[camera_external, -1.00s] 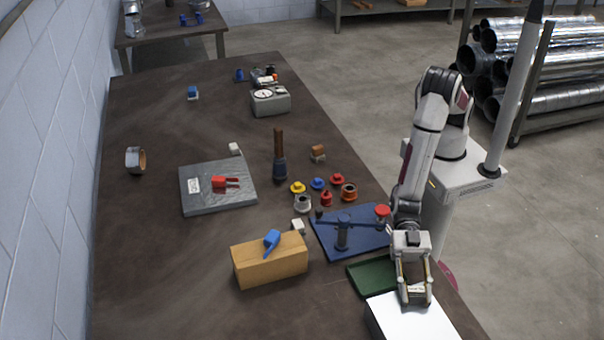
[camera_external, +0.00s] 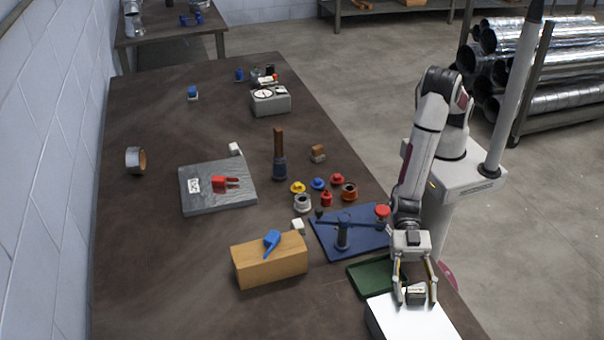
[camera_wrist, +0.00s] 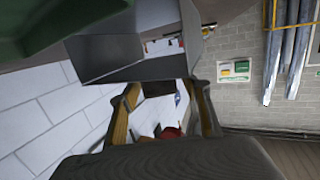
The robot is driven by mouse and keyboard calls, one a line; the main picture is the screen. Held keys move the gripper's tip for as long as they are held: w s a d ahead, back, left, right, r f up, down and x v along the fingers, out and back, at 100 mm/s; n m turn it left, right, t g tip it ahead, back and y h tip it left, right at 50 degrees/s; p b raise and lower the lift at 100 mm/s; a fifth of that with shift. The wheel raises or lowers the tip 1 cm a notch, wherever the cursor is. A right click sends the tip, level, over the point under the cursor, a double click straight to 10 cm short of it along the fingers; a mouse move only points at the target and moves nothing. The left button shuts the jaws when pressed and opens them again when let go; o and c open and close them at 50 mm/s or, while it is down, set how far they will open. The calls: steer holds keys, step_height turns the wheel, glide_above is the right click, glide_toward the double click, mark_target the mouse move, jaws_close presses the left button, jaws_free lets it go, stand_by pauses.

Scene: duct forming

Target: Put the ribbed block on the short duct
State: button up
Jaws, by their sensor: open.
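My gripper (camera_external: 416,299) is open, pointing down over the white slab (camera_external: 400,322) at the table's front right. A small block with a pale tan top and darker side (camera_external: 416,292) sits between its fingers; I cannot tell whether it is ribbed or whether a finger touches it. In the wrist view the two tan fingers (camera_wrist: 163,115) stand apart, with a grey box-like shape (camera_wrist: 130,65) just beyond them. I cannot surely pick out the short duct. A short silver ring (camera_external: 133,160) with a tan inside stands at the table's far left.
A green tray (camera_external: 372,278) and a blue board (camera_external: 338,250) with a post and lever lie left of my gripper. A wooden block (camera_external: 270,262) bears a blue tool. Several coloured caps and a dark-handled tool (camera_external: 279,160) stand mid-table. The left front is clear.

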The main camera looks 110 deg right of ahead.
steer(key=shift+s+d+r, duration=0.1)
steer(key=shift+s+d, duration=0.05)
steer(key=shift+d, duration=0.35)
steer(key=shift+v, duration=0.8)
step_height(320, 180, up, 5)
steer(key=shift+d+f, duration=0.1)
steer(key=shift+f, duration=0.1)
steer(key=shift+s+r, duration=0.1)
steer(key=shift+r, duration=1.1)
